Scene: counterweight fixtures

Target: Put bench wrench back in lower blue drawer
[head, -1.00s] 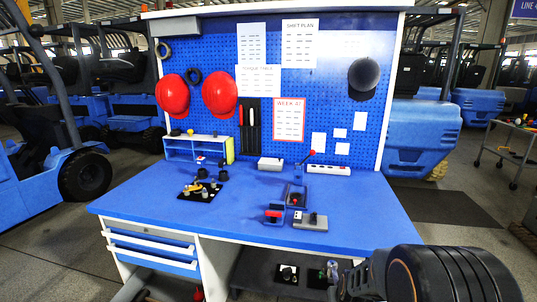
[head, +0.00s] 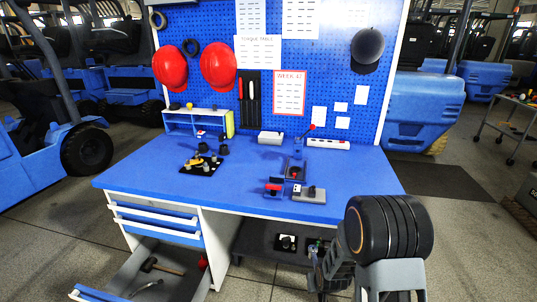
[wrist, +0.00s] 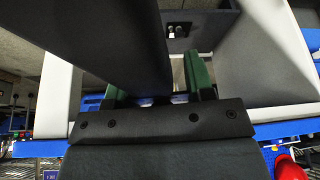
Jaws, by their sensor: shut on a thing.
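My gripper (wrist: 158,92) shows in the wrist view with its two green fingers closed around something. A wide dark bar (wrist: 95,45) runs from the upper left to the fingertips and looks like the held thing; I cannot make out its ends, so I cannot confirm it is the bench wrench. In the head view my arm hangs at the lower right, in front of the bench, with the gripper low and hard to see. The lower blue drawer (head: 97,294) is pulled out at the lower left, apart from my gripper. Inside lie a wooden-handled hammer (head: 165,267) and a curved silvery tool (head: 148,287).
The upper drawers (head: 155,224) are shut above the open one. The white bench leg (head: 222,240) stands between the drawer and my arm. A low dark shelf (head: 256,250) holds trays (head: 286,243). The blue benchtop (head: 230,185) carries several fixtures.

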